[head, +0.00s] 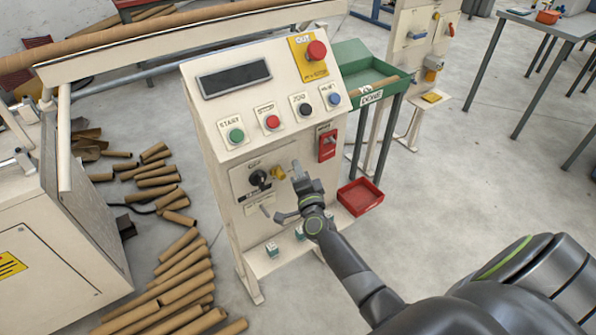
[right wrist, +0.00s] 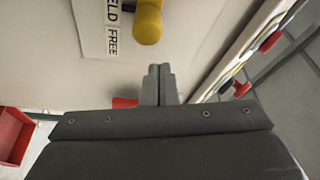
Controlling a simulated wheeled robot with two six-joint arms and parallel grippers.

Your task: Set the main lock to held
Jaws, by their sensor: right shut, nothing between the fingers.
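The main lock is a yellow handle (right wrist: 148,22) beside a HELD | FREE label (right wrist: 113,28) in the right wrist view. In the head view the yellow handle (head: 278,172) shows small on the cream panel, beside a black knob (head: 259,178). Whether it points to HELD or FREE cannot be told. My right gripper (head: 298,172) is shut and empty, just right of the yellow handle in the head view. Its fingertips show in the right wrist view (right wrist: 159,82), below the handle with a visible gap. My left gripper is not in view.
A red switch (head: 327,146) sits right of my gripper. Above are green (head: 236,135), red, black and blue buttons and a red emergency knob (head: 316,50). A red tray (head: 360,196) stands low on the right. Cardboard tubes (head: 180,270) lie on the floor at left.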

